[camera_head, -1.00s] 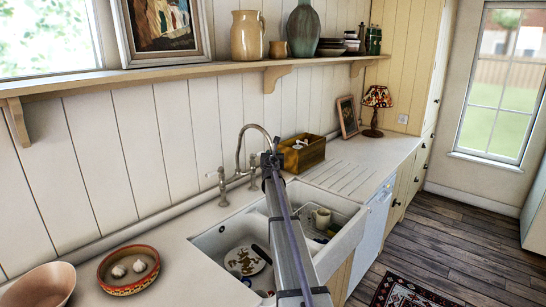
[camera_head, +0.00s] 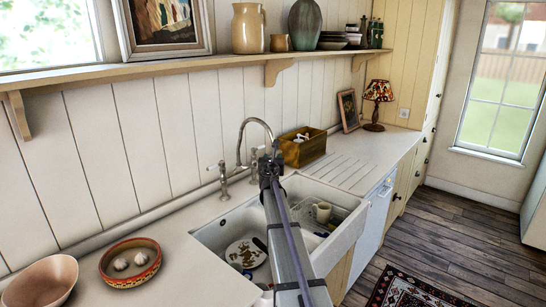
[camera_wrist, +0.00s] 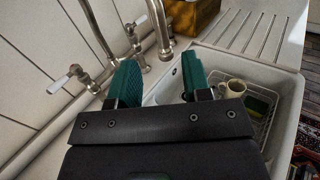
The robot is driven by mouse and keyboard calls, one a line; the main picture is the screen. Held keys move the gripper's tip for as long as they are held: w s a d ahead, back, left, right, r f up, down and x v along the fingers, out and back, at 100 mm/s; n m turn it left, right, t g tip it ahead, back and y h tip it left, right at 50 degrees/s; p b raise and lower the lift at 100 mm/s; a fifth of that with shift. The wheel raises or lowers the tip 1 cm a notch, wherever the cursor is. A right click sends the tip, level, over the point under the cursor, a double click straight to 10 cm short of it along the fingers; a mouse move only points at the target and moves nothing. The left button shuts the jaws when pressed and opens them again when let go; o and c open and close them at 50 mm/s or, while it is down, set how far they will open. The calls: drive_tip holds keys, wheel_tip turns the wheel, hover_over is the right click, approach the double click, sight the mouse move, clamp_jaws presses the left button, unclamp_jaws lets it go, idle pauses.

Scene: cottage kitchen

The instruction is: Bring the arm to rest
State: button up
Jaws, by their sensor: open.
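My gripper (camera_wrist: 160,80) shows in the wrist view with its two green fingers spread apart and nothing between them. Its fingers are over the sink area, with the tap (camera_wrist: 160,30) just beyond them. In the head view my arm reaches up from the bottom edge across the double sink (camera_head: 345,232), and its dark far end is in front of the tap (camera_head: 240,148). The fingers cannot be made out in that view.
The left basin holds a patterned plate (camera_head: 246,254); the right holds a cream mug (camera_head: 322,212) in a rack. A wooden box (camera_head: 303,152) stands behind the sink. A patterned bowl (camera_head: 130,265) and a pinkish bowl (camera_head: 40,281) are at left. A shelf (camera_head: 200,68) runs above.

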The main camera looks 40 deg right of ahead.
idle(0.3)
drive_tip(key=s+a+f+m+g, duration=0.1)
drive_tip(key=s+f+m+g, duration=0.15)
drive_tip(key=s+m, duration=0.35)
drive_tip(key=s+a+f+m+g+h, duration=0.1)
drive_tip(key=s+f+m+g, duration=0.15)
drive_tip(key=m, duration=0.45)
drive_tip(key=s+a+f+m+g, duration=0.1)
drive_tip(key=s+f+m+g, duration=0.1)
drive_tip(key=s+m+g, duration=0.4)
drive_tip(key=s+a+f+m+g+y, duration=0.1)
drive_tip(key=s+a+f+m+y, duration=0.2)
drive_tip(key=s+a, duration=0.4)
drive_tip(key=s+a+f+m+g+y, duration=0.1)
drive_tip(key=s+a+f+m+y, duration=0.2)
drive_tip(key=a, duration=1.8)
drive_tip(key=s+a+f+m+g+y, duration=0.1)
drive_tip(key=s+a+f+m+y, duration=0.2)
drive_tip(key=s+a+y, duration=0.3)
drive_tip(key=s+a+f, duration=0.1)
drive_tip(key=s+a, duration=0.4)
drive_tip(key=a, duration=0.3)
drive_tip(key=shift+s, duration=0.2)
drive_tip(key=shift+d+f, duration=0.1)
